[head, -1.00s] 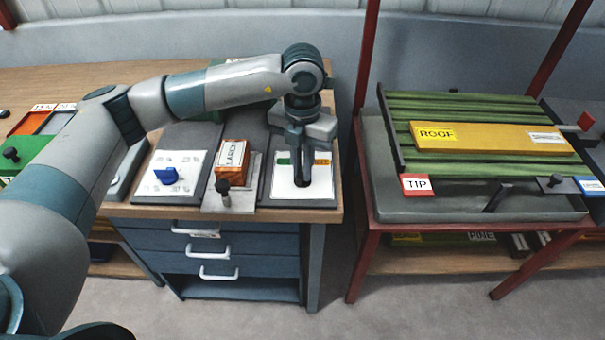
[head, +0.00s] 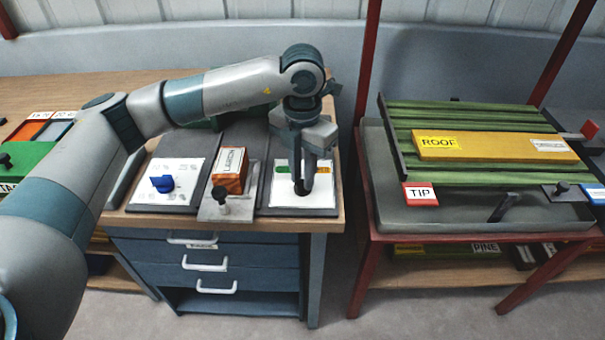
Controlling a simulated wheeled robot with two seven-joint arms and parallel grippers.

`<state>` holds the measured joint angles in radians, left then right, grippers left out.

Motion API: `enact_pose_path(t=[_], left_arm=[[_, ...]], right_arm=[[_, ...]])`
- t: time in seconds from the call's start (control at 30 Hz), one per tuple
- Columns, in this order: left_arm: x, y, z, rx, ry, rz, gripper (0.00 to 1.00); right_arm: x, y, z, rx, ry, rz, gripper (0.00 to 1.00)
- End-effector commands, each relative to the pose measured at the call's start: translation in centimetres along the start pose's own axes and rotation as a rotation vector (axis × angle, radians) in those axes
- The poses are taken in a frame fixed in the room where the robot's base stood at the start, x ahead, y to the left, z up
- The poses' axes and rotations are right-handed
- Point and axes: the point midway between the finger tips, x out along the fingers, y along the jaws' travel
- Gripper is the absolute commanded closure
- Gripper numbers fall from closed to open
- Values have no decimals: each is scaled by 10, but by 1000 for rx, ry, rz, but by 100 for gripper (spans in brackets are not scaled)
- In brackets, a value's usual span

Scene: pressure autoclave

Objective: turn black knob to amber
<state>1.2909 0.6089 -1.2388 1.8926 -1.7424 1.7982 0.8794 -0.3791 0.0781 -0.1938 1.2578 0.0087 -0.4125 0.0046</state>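A white panel (head: 325,198) with a green mark (head: 283,169) on the left and an amber mark (head: 311,169) on the right lies at the right end of the wooden bench. My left gripper (head: 302,187) points down at the middle of this panel, with its fingers at the black knob. The fingers hide most of the knob, so its pointing direction cannot be read. I cannot tell whether the fingers are closed on it. My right gripper is not in view.
Left of the panel stand an orange-and-white box (head: 230,170), a small black-topped post (head: 222,195) and a white panel with a blue knob (head: 163,184). A rack with green slats (head: 480,118) stands to the right, across a gap.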

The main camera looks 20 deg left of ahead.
Motion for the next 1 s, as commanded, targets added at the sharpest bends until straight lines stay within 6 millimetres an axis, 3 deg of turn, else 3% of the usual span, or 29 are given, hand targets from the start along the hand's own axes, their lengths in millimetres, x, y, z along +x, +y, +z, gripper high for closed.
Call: enact_pose_path(t=[0.37, 0.57, 0.77, 1.0], left_arm=[[0, 0, -1, 0, 3, 0, 71], [-9, 0, 0, -1, 0, 0, 71], [-34, 0, 0, 0, 0, 0, 71], [-82, -1, 1, 0, -3, 0, 71]], right_arm=[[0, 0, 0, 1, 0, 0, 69], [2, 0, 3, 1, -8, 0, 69], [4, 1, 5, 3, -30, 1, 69], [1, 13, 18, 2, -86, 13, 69]])
